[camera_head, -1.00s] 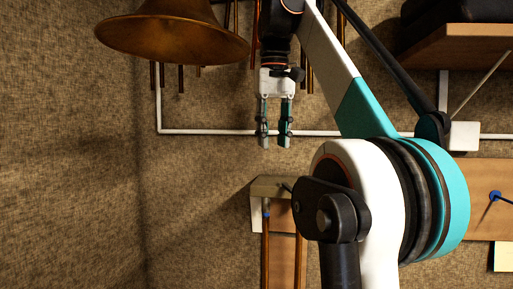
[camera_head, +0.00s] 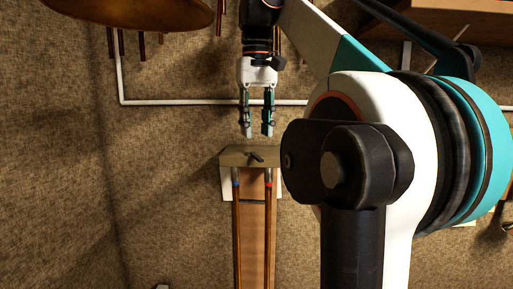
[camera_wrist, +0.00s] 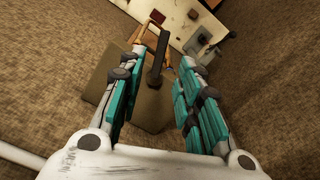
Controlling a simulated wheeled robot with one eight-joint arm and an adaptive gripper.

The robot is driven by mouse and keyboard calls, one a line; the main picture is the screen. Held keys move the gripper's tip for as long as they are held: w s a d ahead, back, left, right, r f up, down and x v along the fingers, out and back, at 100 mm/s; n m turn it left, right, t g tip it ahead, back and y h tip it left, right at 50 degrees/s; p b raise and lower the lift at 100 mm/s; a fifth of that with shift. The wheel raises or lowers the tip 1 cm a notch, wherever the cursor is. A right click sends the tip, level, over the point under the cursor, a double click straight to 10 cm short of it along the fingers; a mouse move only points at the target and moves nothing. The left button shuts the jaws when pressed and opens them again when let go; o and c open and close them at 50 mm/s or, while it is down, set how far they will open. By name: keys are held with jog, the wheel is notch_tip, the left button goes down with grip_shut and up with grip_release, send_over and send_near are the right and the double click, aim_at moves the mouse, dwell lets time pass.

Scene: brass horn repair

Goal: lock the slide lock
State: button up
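A grey-brown block (camera_head: 235,158) sits at the top end of two parallel brass tubes on a wooden board. A short dark lever (camera_head: 256,157), which looks like the slide lock, lies slanted on the block. My gripper (camera_head: 258,132) is open and empty just above the block in the head view. In the wrist view the dark lever (camera_wrist: 158,55) stands up between the open fingers of my gripper (camera_wrist: 165,62), apparently not gripped. The block (camera_wrist: 150,110) lies beneath the fingers there. I cannot tell whether the lever is locked.
Blue (camera_head: 236,184) and red (camera_head: 268,184) marks show on the tubes. A brass bell (camera_head: 140,10) hangs at top left, with several rods nearby. A white rail (camera_head: 180,102) runs behind the gripper. My arm covers much of the right side. Carpet-like surface at left is clear.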

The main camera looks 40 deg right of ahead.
aim_at(257, 155)
jog(key=shift+f, duration=2.8)
jog(key=shift+c, duration=0.6)
grip_shut()
